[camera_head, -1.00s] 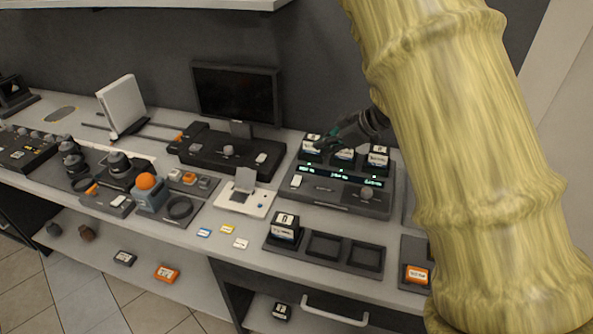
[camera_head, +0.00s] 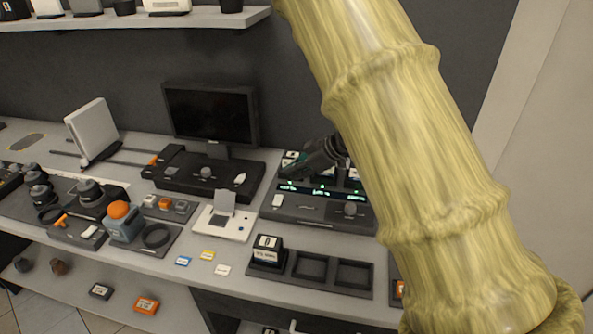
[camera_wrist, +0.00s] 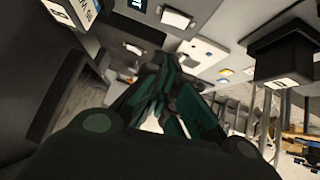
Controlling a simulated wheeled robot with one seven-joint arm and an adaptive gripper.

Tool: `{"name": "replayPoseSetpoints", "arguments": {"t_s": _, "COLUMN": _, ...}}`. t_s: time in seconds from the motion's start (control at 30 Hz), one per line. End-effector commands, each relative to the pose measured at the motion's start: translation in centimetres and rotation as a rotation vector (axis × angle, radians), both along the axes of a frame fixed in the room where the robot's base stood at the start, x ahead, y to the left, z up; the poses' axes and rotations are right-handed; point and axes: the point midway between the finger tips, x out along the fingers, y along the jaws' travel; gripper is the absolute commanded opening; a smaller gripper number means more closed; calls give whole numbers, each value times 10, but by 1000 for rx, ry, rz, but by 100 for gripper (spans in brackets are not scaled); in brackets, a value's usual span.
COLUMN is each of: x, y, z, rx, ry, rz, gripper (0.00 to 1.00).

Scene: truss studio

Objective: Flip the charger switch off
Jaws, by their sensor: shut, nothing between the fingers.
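The charger (camera_head: 310,212) is a dark box on the counter with green-lit displays, a round knob (camera_head: 350,209) and a white switch (camera_head: 277,200) at its front left. Whether the switch is on or off is too small to tell. Batteries (camera_head: 290,158) stand in its bays, partly hidden by my gripper and arm. My gripper (camera_head: 288,172) is shut and empty over the charger's left side, above and behind the switch, apart from it. In the wrist view, the dark green fingers (camera_wrist: 165,105) point toward a grey panel with white parts; I cannot tell which is the switch.
A dark tray (camera_head: 310,268) in front of the charger holds one battery (camera_head: 267,250) at its left. A white card device (camera_head: 225,215), a keyed console (camera_head: 205,178) and a monitor (camera_head: 211,113) stand to the left. My arm hides the counter at right.

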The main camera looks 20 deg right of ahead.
Motion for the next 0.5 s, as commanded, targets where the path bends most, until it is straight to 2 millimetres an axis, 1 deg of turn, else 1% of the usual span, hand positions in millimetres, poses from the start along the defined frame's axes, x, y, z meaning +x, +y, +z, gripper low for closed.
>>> {"name": "replayPoseSetpoints", "arguments": {"t_s": 0.5, "x": 34, "y": 40, "z": -50, "rx": 0, "ry": 2, "rz": 1, "gripper": 0}}
